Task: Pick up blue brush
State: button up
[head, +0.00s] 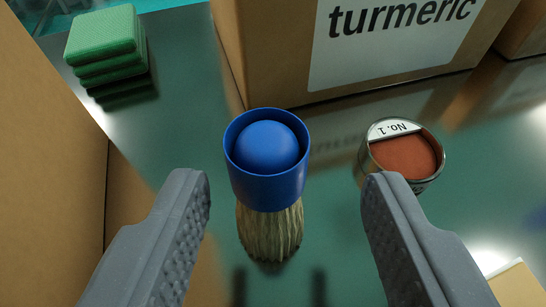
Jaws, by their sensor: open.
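The blue brush (265,185) stands upright on the green surface, bristles down, with a round blue knob inside its blue rim on top. Its pale bristles show below the blue part. My gripper (288,185) is open, with one grey finger on each side of the brush in the picture. Clear gaps show between the brush and both fingers, and nothing is held.
A can (405,155) labelled "No. 1" with reddish-brown content stands right of the brush, close to the right finger. A cardboard box (270,60) labelled "turmeric" stands behind. Green stacked pads (103,45) lie at the back left. A cardboard box (45,170) borders the left.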

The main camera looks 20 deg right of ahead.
aim_at(270, 142)
jog(key=shift+a+b+x, duration=0.15)
jog(key=shift+b+x, duration=0.2)
jog(key=shift+x, duration=1.05)
jog(key=shift+a+b+x, duration=0.15)
jog(key=shift+b+x, duration=0.2)
jog(key=shift+x, duration=1.05)
jog(key=shift+w+r, duration=0.1)
jog(key=shift+r, duration=0.05)
grip_shut()
